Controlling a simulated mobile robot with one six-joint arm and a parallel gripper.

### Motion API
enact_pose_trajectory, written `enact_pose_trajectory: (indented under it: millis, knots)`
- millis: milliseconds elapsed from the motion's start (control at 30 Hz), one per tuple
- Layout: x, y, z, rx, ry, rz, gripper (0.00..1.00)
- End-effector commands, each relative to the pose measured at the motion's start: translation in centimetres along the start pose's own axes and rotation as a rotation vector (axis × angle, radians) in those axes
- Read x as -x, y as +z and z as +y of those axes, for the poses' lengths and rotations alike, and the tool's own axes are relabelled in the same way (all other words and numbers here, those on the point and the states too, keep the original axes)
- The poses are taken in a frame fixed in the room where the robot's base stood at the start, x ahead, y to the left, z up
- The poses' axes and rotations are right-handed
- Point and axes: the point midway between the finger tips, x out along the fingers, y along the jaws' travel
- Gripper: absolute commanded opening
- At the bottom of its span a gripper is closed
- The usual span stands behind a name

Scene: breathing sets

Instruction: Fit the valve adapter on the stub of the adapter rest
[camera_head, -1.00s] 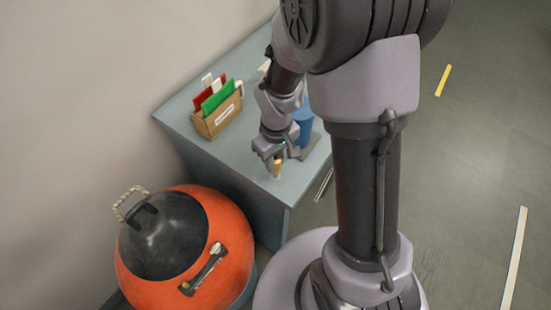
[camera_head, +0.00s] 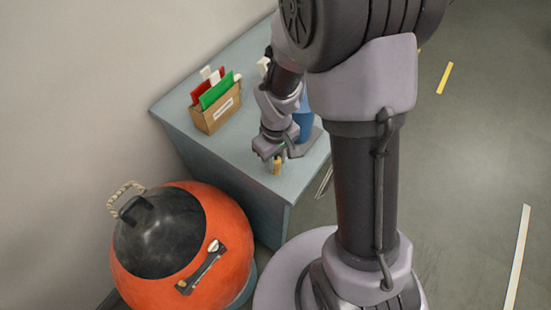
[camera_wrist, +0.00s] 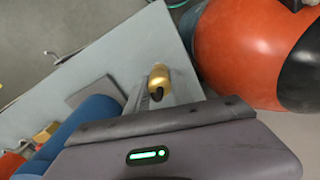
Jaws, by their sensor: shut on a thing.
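The valve adapter is a small brass-coloured piece (camera_head: 277,167) at the near right corner of the grey table. My gripper (camera_head: 272,158) points down there and is shut on it. In the wrist view the adapter (camera_wrist: 159,75) shows as a rounded gold piece with a dark spot at its near end, beside a grey finger of my gripper (camera_wrist: 150,92). The adapter is very close to the table top; I cannot tell whether it touches anything below. I cannot clearly make out the adapter rest or its stub; my gripper and the adapter may hide them.
The grey table (camera_head: 180,112) carries a brown box (camera_head: 216,118) with red, green and white cards. A blue cylinder (camera_head: 304,122) stands just behind my gripper. A large orange and black round vessel (camera_head: 232,240) stands in front of the table. Table between box and gripper is clear.

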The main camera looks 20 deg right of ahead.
Motion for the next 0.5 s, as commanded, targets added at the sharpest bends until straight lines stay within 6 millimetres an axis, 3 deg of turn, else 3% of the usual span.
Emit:
enact_pose_trajectory:
  millis: [67, 100, 233, 500]
  knots:
    - [-0.36, 0.00, 0.00, 0.000, 0.000, 0.000, 0.00]
    - [-0.39, 0.00, 0.00, 0.000, 0.000, 0.000, 0.30]
    - [-0.27, 0.00, 0.00, 0.000, 0.000, 0.000, 0.53]
    - [-0.22, 0.01, 0.00, 0.000, 0.000, 0.000, 0.53]
